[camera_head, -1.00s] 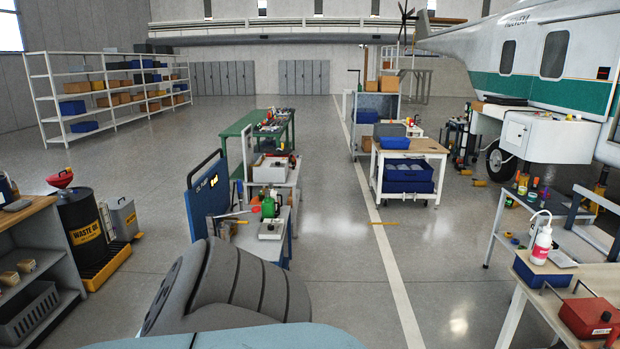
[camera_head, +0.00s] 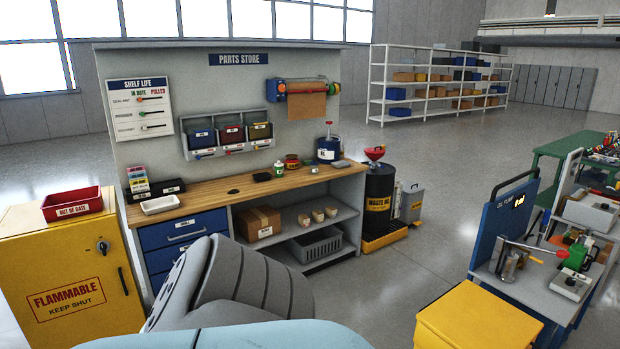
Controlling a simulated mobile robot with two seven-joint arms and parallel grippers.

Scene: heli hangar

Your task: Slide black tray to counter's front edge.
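The wooden counter (camera_head: 205,190) of the parts store runs along a grey back panel left of centre. Low black tray-like boxes (camera_head: 168,187) with small pale labels stand at its left end, against the panel. A white shallow tray (camera_head: 160,204) lies in front of them near the front edge. A small flat black item (camera_head: 233,191) lies mid-counter; I cannot tell what it is. Which black thing is the black tray is not certain at this size. Neither of my grippers is in view; only a grey and light-blue part of my own body shows at the bottom.
A yellow flammables cabinet (camera_head: 75,285) with a red tray (camera_head: 72,204) on top adjoins the counter's left end. A waste oil drum (camera_head: 379,203) stands to its right. A yellow box (camera_head: 478,318) and a blue cart (camera_head: 510,225) stand at right. Floor between is clear.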

